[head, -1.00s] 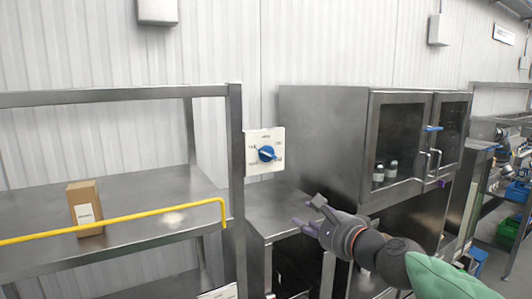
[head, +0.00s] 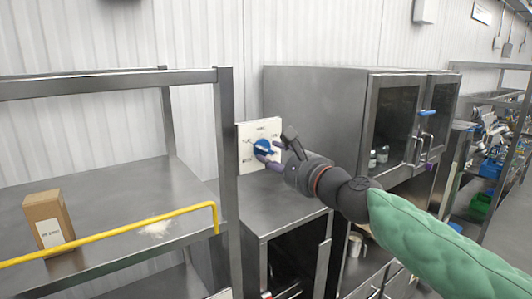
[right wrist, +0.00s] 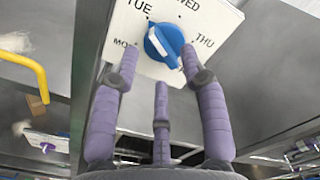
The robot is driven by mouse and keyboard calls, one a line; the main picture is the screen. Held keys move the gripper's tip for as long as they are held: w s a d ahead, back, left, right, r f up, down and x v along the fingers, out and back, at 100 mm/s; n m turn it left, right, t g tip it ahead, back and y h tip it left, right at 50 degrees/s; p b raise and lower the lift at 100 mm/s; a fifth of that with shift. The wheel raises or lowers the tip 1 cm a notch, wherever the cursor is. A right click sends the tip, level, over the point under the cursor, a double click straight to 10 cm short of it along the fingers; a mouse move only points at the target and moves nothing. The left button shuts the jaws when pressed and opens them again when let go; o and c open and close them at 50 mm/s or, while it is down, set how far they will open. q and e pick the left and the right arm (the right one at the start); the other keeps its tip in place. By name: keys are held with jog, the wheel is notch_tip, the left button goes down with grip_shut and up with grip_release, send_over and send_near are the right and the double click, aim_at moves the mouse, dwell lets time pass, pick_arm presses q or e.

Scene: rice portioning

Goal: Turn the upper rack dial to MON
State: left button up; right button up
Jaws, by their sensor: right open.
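The upper rack dial is a blue knob (head: 263,147) on a white square plate (head: 246,160), fixed to the rack post. In the right wrist view the knob (right wrist: 165,45) sits among the labels TUE, WED, THU and a partly covered "MO". A white mark shows on the knob's left side; I cannot tell which label it points to. My right gripper (head: 272,152) is at the knob from the right. In the right wrist view its purple fingers (right wrist: 160,75) are open, with two fingertips either side of the knob's lower part. Contact is unclear. My left gripper is out of view.
A yellow rail (head: 120,232) runs along the front of the left metal shelf (head: 110,195). A cardboard box (head: 47,222) and some white grains (head: 157,226) are on that shelf. A steel cabinet (head: 315,105) with glass doors stands right of the dial, behind my right arm.

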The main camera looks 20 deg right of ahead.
aim_at(265, 150)
jog(key=shift+x, duration=1.7)
jog(key=shift+s+r, duration=0.15)
grip_shut()
